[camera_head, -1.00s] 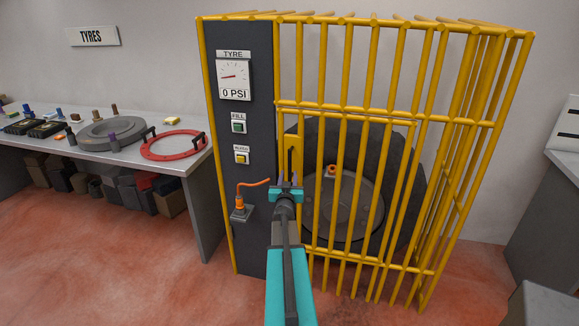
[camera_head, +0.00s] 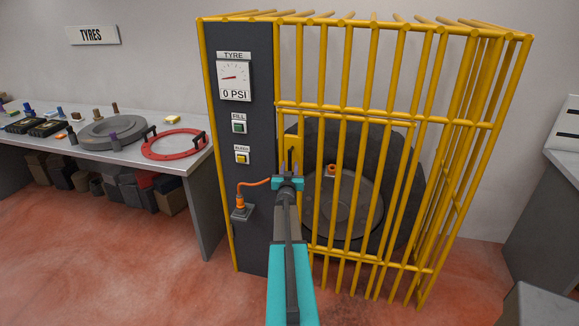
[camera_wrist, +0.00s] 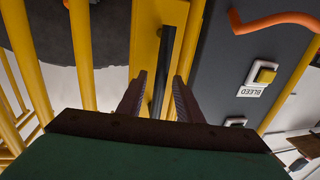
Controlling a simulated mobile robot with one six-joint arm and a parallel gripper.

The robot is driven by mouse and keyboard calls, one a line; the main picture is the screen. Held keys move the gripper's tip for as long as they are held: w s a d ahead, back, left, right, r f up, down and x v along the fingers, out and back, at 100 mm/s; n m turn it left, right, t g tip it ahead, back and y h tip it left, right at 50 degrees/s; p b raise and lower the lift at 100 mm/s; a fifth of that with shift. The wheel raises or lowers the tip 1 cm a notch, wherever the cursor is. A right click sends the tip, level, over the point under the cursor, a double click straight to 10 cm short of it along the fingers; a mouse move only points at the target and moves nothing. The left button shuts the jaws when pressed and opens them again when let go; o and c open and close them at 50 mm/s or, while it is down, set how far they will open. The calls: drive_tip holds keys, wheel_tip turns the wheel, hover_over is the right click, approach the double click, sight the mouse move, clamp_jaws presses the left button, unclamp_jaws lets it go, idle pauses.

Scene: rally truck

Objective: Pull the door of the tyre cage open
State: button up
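The yellow tyre cage (camera_head: 347,108) stands in the middle of the head view, with its barred door (camera_head: 362,190) shut. A large dark tyre (camera_head: 400,178) with a grey rim is behind the bars. The door has a yellow plate (camera_wrist: 173,45) with a dark upright handle bar (camera_wrist: 163,70). My gripper (camera_head: 289,175) is at this plate in the head view. In the wrist view my gripper (camera_wrist: 157,88) is open, one finger on each side of the handle bar, with gaps showing.
The dark panel left of the door carries a gauge (camera_head: 235,80) at 0 PSI, a green FILL button (camera_head: 239,127) and a yellow BLEED button (camera_head: 242,157). An orange hose (camera_head: 254,184) sticks out near my gripper. A workbench (camera_head: 190,165) stands left. Floor in front is clear.

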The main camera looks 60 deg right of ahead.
drive_tip(key=shift+w+d, duration=0.2)
drive_tip(key=shift+d, duration=0.15)
clamp_jaws()
drive_tip(key=shift+a, duration=0.15)
